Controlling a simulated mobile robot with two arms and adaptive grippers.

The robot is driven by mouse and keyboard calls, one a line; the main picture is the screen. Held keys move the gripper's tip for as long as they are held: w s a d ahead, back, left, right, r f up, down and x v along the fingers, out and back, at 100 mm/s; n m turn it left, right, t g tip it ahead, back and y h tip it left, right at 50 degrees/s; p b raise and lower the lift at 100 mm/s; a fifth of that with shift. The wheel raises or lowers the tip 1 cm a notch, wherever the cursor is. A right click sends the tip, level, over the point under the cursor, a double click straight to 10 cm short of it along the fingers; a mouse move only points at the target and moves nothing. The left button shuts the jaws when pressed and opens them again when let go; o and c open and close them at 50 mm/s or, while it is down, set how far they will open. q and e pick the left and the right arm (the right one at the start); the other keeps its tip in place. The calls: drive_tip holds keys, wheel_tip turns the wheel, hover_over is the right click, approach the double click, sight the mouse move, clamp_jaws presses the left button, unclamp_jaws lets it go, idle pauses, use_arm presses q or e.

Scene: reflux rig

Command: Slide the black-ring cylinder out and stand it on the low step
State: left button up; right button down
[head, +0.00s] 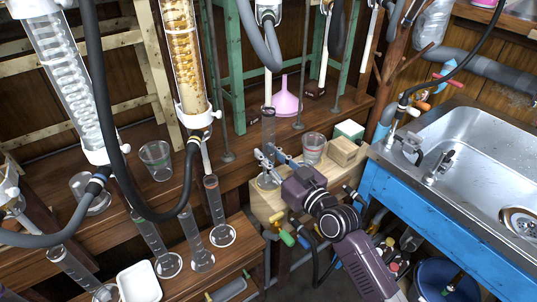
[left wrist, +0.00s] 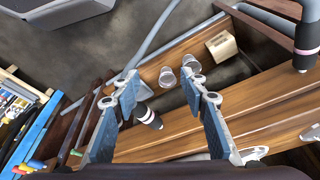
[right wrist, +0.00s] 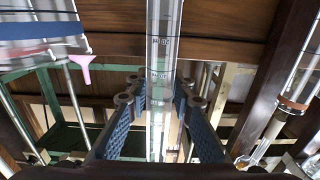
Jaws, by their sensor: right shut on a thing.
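A clear graduated cylinder (head: 268,130) with a dark band near its top stands upright above the pale wooden block (head: 262,207), beside the back shelf. Its foot shows at the block's top; I cannot tell if it touches. My right gripper (head: 267,160) is shut around its lower part. In the right wrist view the cylinder (right wrist: 160,75) runs between the fingers (right wrist: 160,100). The low step (head: 232,262) is at the lower left, with several cylinders (head: 216,212) on it. My left gripper (left wrist: 168,85) shows only in its wrist view, open and empty.
A beaker (head: 313,148) and a small wooden box (head: 343,152) stand right of the held cylinder. A pink funnel (head: 286,102) is behind. Hoses and a condenser (head: 188,60) hang at the left. A sink (head: 460,165) is at the right.

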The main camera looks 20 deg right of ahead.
sight(272, 158)
use_arm(q)
drive_tip(key=shift+r, duration=0.1)
use_arm(e)
drive_tip(key=shift+s+d, duration=0.2)
drive_tip(key=shift+s, duration=0.35)
drive_tip(key=shift+p+v, duration=0.3)
drive_tip(key=shift+v, duration=0.55)
drive_tip(key=shift+s+d, duration=0.15)
drive_tip(key=shift+s, duration=0.35)
drive_tip(key=shift+s+d, duration=0.2)
drive_tip(key=shift+s, duration=0.3)
use_arm(q)
drive_tip(key=shift+s+p+x, duration=0.2)
drive_tip(key=shift+s+x, duration=0.05)
drive_tip(key=shift+x, duration=0.9)
drive_tip(key=shift+s+p+x, duration=0.15)
drive_tip(key=shift+s+x, duration=0.1)
drive_tip(key=shift+x, duration=0.9)
use_arm(e)
drive_tip(key=shift+v, duration=2)
